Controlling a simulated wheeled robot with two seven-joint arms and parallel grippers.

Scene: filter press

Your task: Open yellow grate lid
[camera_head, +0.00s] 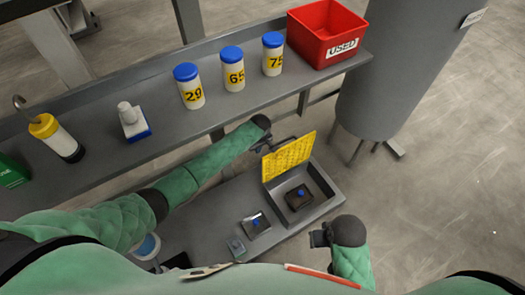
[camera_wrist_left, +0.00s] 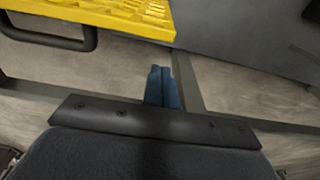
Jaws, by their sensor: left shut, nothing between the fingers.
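The yellow grate lid (camera_head: 288,157) stands raised, nearly upright, at the back edge of an open grey box (camera_head: 332,198). Inside the box lies a dark block with a blue knob (camera_head: 300,194). My left gripper (camera_head: 264,146) is just behind the lid's upper left corner, shut and empty. In the left wrist view, the closed blue fingertips (camera_wrist_left: 163,88) are apart from the lid (camera_wrist_left: 105,14), which shows at upper left with its dark handle (camera_wrist_left: 55,40). My right gripper (camera_head: 320,239) is in front of the box, and its fingers are too small to judge.
A shelf (camera_head: 150,172) behind holds numbered jars (camera_head: 233,75), a red USED bin (camera_head: 325,38), and a yellow-capped bottle (camera_head: 60,140). A grey cylindrical tank (camera_head: 400,75) stands at right. Another dark block (camera_head: 257,225) lies on the lower bench, left of the box.

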